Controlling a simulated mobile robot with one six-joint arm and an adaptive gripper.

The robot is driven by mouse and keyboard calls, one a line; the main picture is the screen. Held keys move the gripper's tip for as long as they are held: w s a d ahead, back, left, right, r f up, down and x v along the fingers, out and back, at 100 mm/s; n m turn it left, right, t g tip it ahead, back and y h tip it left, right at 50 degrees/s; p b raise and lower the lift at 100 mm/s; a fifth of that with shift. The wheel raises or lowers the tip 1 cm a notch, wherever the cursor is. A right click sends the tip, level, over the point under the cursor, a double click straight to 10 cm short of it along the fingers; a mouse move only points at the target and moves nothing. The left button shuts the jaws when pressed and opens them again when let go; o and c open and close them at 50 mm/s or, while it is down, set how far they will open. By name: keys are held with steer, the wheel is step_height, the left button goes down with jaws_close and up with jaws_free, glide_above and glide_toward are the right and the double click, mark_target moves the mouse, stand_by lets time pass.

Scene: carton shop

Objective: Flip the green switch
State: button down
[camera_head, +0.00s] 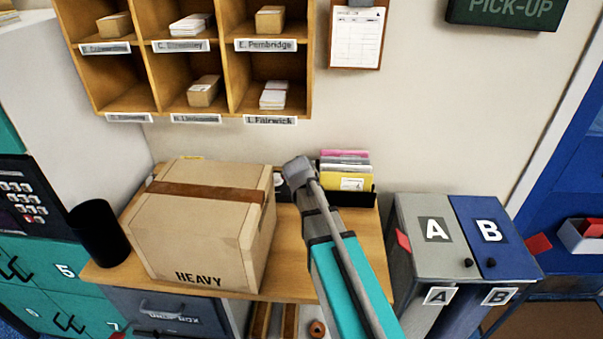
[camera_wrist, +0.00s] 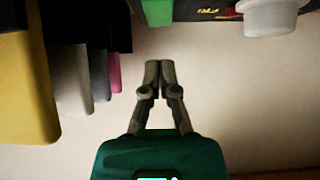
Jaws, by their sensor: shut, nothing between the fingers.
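In the wrist view my gripper (camera_wrist: 158,72) is shut and empty, its fingertips together in front of the pale wall. A green block (camera_wrist: 157,12), which looks like the green switch, shows at the top edge, cut off by the frame. It is on or beside a dark panel (camera_wrist: 215,8) and lies beyond my fingertips, apart from them. A white rounded knob (camera_wrist: 268,16) is to its right. In the head view my arm reaches behind the carton; my fingers and the switch are hidden there.
A big carton marked HEAVY (camera_head: 195,225) stands on the wooden table (camera_head: 290,270), left of my arm. Folders in a black holder (camera_head: 345,170) stand close on the right; a yellow one (camera_wrist: 25,90) fills the wrist view's left. Pigeonholes (camera_head: 190,60) hang above.

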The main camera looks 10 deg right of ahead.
steer(key=shift+w+d+f+b, duration=0.1)
steer(key=shift+w+f+b, duration=0.1)
steer(key=shift+f+b, duration=1)
steer(key=shift+f, duration=0.15)
steer(key=shift+d, duration=0.1)
